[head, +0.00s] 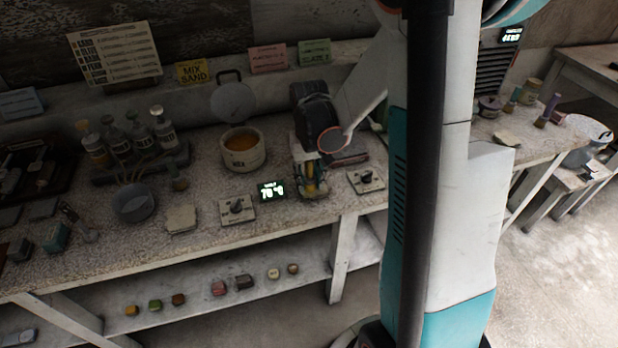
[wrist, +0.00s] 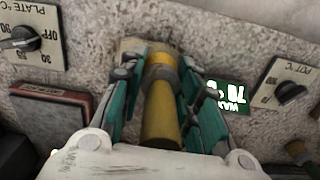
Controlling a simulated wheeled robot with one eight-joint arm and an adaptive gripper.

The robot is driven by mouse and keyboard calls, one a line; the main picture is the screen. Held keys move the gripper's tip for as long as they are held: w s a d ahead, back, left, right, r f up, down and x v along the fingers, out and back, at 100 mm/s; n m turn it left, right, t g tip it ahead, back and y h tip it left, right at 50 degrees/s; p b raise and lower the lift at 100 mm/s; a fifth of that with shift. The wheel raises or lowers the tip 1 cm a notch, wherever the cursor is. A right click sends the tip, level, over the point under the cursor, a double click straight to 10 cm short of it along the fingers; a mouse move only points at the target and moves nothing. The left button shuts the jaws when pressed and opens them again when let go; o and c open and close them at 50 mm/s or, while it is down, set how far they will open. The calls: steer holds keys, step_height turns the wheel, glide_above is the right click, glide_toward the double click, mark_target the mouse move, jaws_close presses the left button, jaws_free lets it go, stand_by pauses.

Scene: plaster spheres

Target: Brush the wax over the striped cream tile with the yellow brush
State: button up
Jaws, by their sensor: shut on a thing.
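My gripper (head: 311,184) is low over the bench, between the two dial plates. In the wrist view my gripper (wrist: 163,75) is shut on the yellow brush (wrist: 162,112), its teal fingers on both sides of the handle. The brush also shows in the head view as a yellow bit (head: 310,187) between the fingers. A pale cream patch lies at the brush's far end in the wrist view; I cannot tell whether it is bristle or tile. A cream tile (head: 181,220) lies on the bench left of my gripper; stripes are too small to see. Amber wax (head: 240,140) fills a pale pot (head: 243,157).
A lit display reading about 70 (head: 271,191) stands beside my gripper. Dial plates (head: 237,210) (head: 366,180) flank it. A grey bowl (head: 133,203), bottles (head: 140,138) and another pale piece (head: 508,138) are farther off.

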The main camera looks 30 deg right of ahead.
steer(key=shift+f+b, duration=0.5)
steer(key=shift+f, duration=0.1)
stand_by(0.4)
steer(key=shift+s, duration=0.2)
steer(key=shift+s+a, duration=0.25)
steer(key=shift+s, duration=0.5)
steer(key=shift+w+d, duration=0.3)
steer(key=shift+w, duration=0.65)
steer(key=shift+w+d, duration=0.25)
steer(key=shift+w, duration=0.65)
steer(key=shift+b, duration=0.3)
steer(key=shift+s, duration=0.1)
